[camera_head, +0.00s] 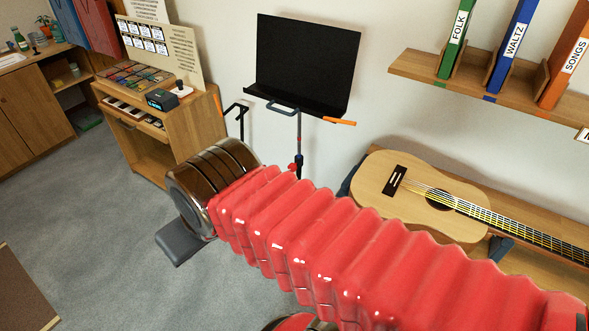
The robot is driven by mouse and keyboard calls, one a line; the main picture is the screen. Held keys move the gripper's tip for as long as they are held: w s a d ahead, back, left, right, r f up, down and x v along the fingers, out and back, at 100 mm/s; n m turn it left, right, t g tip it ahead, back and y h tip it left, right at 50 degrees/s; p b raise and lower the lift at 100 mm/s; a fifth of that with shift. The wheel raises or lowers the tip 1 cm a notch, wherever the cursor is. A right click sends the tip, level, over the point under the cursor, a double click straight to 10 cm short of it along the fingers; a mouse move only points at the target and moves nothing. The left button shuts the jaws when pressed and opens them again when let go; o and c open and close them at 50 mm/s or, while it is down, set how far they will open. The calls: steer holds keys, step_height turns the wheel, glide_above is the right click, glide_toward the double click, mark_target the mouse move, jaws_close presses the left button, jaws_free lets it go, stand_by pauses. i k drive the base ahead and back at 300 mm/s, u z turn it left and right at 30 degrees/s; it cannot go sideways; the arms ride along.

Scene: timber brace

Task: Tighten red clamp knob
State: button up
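A small red clamp knob (292,167) sits on the upright post of a black music stand (308,65), below the stand's desk. The stand's lower part is hidden behind my red ribbed arm. The arm crosses the picture from the lower right to a dark metallic joint at the left, in front of the stand. My gripper does not show in this view. No contact with the knob is visible.
A wooden cabinet (150,150) stands left of the stand. An acoustic guitar (415,190) lies on a wooden bench at the right. Binders stand on a wall shelf (470,90) at upper right. Grey carpet (95,220) is clear at left.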

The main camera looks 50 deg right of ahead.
mark_target(292, 167)
steer(key=u, duration=0.05)
steer(key=i, duration=1)
steer(key=z, duration=0.05)
